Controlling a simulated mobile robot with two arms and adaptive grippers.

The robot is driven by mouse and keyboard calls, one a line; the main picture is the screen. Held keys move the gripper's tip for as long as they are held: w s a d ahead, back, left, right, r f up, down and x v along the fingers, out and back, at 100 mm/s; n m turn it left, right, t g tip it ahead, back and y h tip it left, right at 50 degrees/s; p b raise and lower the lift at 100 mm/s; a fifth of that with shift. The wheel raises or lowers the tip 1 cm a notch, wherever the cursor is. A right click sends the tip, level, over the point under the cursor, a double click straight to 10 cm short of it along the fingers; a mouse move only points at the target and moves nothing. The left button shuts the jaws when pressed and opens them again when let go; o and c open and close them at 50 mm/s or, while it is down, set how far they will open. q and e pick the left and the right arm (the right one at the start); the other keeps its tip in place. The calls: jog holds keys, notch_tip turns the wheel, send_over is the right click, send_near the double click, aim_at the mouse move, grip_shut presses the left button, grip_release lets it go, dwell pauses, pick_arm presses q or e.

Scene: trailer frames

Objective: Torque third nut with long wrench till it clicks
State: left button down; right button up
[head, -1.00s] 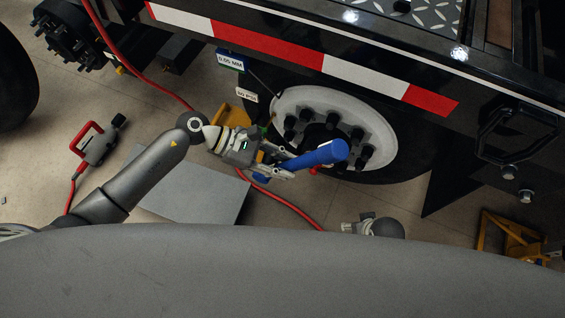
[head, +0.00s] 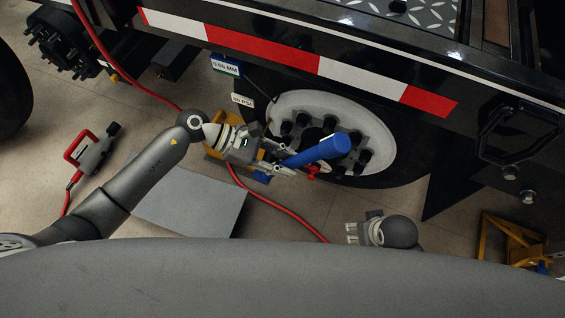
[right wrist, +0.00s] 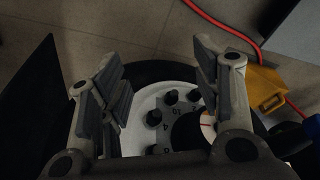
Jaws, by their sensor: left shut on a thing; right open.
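The long wrench (head: 318,151) shows as a thick blue handle in front of the wheel in the head view. My left gripper (head: 287,163) is shut on it. The wrench's far end and any nut it may sit on are hidden. The white wheel (head: 379,133) carries a ring of dark nuts (head: 364,158); which is the third is unclear. In the right wrist view, several nuts (right wrist: 154,118) and printed numbers show on the white wheel face (right wrist: 139,127). My right gripper (right wrist: 165,88) is open and empty, its fingers spread in front of the wheel. In the head view it is low, right of centre.
The trailer side (head: 280,48) with its red-and-white strip overhangs the wheel. A grey panel (head: 190,197) lies on the floor. A red hose (head: 275,211) crosses the floor. A red and grey tool (head: 90,150) lies at left. A yellow stand (head: 508,240) is at right.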

pick_arm(q)
jog(key=shift+w+d+r+b, duration=0.15)
jog(key=shift+w+b, duration=0.15)
jog(key=shift+w, duration=0.15)
jog(key=shift+w+d+b, duration=0.25)
jog(key=shift+w+b, duration=0.3)
jog(key=shift+w, duration=0.05)
jog(key=shift+w+d+b, duration=0.2)
jog(key=shift+w+b, duration=0.3)
jog(key=shift+w, duration=0.1)
pick_arm(e)
jog(key=w+v, duration=0.1)
jog(key=v, duration=0.8)
jog(key=shift+r+t, duration=0.4)
jog(key=shift+r, duration=0.1)
jog(key=shift+w, duration=0.1)
pick_arm(q)
jog(key=shift+w+d+b, duration=0.25)
jog(key=shift+w+b, duration=0.25)
jog(key=shift+w, duration=0.1)
jog(key=shift+w+d+b, duration=0.2)
jog(key=shift+w+b, duration=0.3)
jog(key=shift+w, duration=0.1)
pick_arm(e)
jog(key=shift+w+a+f+t, duration=0.15)
jog(key=shift+w+f+t, duration=0.15)
jog(key=shift+w, duration=0.25)
jog(key=shift+w+a+f+t, duration=0.2)
jog(key=shift+w+f+t, duration=0.1)
jog(key=shift+w, duration=0.3)
